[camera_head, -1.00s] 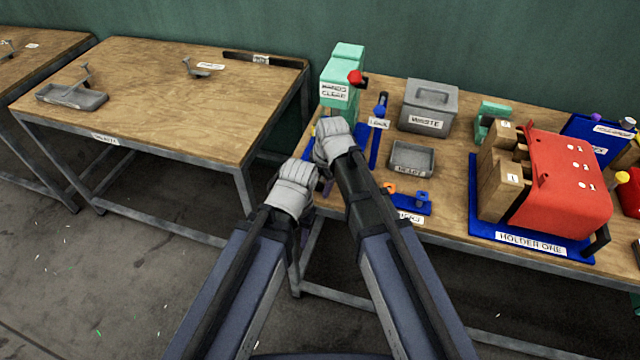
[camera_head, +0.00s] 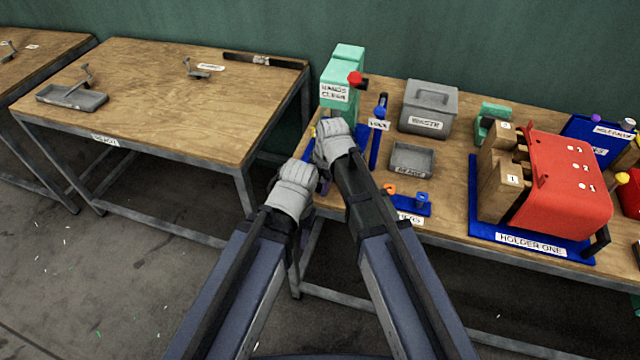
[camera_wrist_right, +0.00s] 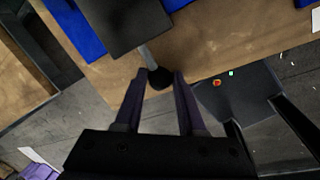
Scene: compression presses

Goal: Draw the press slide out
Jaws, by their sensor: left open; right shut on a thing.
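The teal press (camera_head: 345,70) with a red knob (camera_head: 355,78) and a "HANDS CLEAR" sign stands at the left end of the right-hand bench. My right gripper (camera_wrist_right: 160,80) is at the foot of the press, and its hand hides the slide in the head view. In the right wrist view its fingers are shut on a black ball knob (camera_wrist_right: 160,77). The knob sits on a metal rod from the dark press slide (camera_wrist_right: 120,20). My left gripper (camera_head: 322,186) is open, lower and in front of the bench edge; its fingertips are mostly hidden.
Right of the press are a blue lever stand (camera_head: 380,108), a grey waste bin (camera_head: 428,104), a small grey tray (camera_head: 412,158) and a red holder (camera_head: 565,185). A second bench (camera_head: 160,110) stands left across a gap. Floor shows below the bench edge.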

